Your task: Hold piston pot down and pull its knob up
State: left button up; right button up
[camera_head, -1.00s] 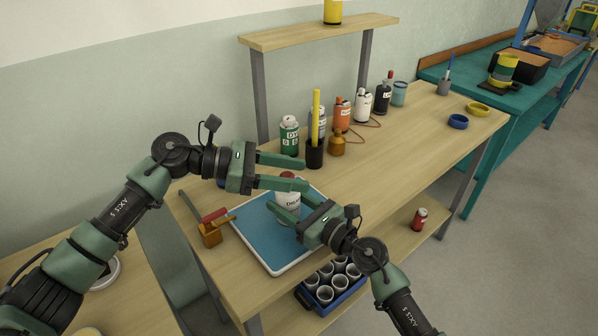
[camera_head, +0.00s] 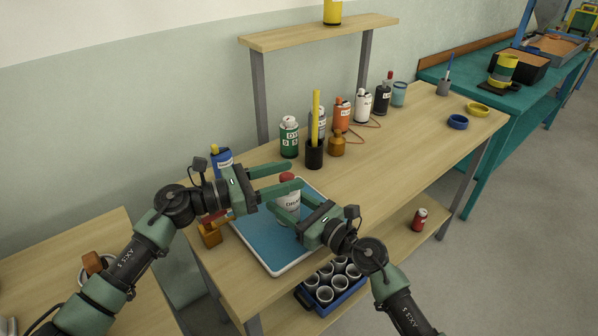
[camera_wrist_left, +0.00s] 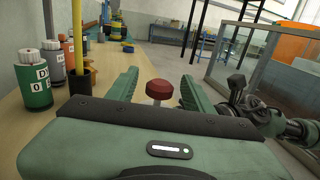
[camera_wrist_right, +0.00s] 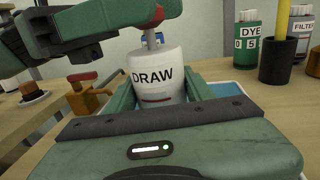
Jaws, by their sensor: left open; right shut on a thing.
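The piston pot (camera_wrist_right: 158,72) is a white pot marked DRAW, standing upright on a blue mat in a white-rimmed tray (camera_head: 268,248). Its red knob (camera_wrist_left: 158,90) sits on a thin grey stem on top, and also shows in the head view (camera_head: 287,178). My right gripper (camera_head: 289,220) is shut on the pot's body, a finger on each side. My left gripper (camera_head: 284,192) is open at knob height, with the knob between its fingers and gaps on both sides in the left wrist view. In the right wrist view it hides the knob's top.
A brass valve with a red handle (camera_head: 209,230) is left of the tray. The bench's right part is mostly clear.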

pick_arm(q)
jog(key=x, duration=0.3)
jog(key=shift+d, duration=0.15)
grip_shut()
jog(key=shift+w, duration=0.1)
dwell(1.3)
